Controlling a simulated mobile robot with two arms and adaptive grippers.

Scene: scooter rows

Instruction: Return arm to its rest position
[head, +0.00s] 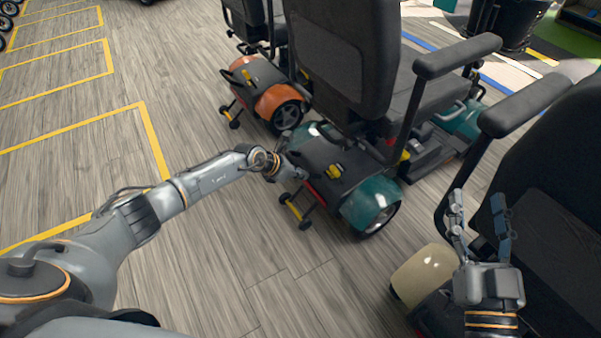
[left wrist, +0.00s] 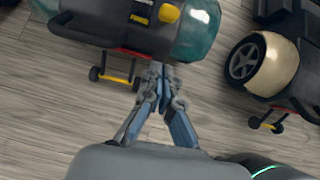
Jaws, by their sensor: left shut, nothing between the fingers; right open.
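My left arm (head: 190,185) reaches out from the lower left toward the teal scooter (head: 370,198). My left gripper (head: 302,172) is small in the head view and sits at the rear edge of that scooter. In the left wrist view its fingers (left wrist: 158,75) are together with nothing between them, just below the teal scooter's rear (left wrist: 203,32). I cannot tell whether they touch it. My right gripper (head: 479,205) points up at the lower right, fingers apart and empty, in front of a dark scooter seat.
An orange scooter (head: 277,98) stands behind the teal one. A cream scooter (head: 425,270) is at the lower right, near my right gripper; a cream one also shows in the left wrist view (left wrist: 275,68). Small anti-tip wheels (head: 304,223) stick out behind. The wooden floor (head: 225,260) at left is clear.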

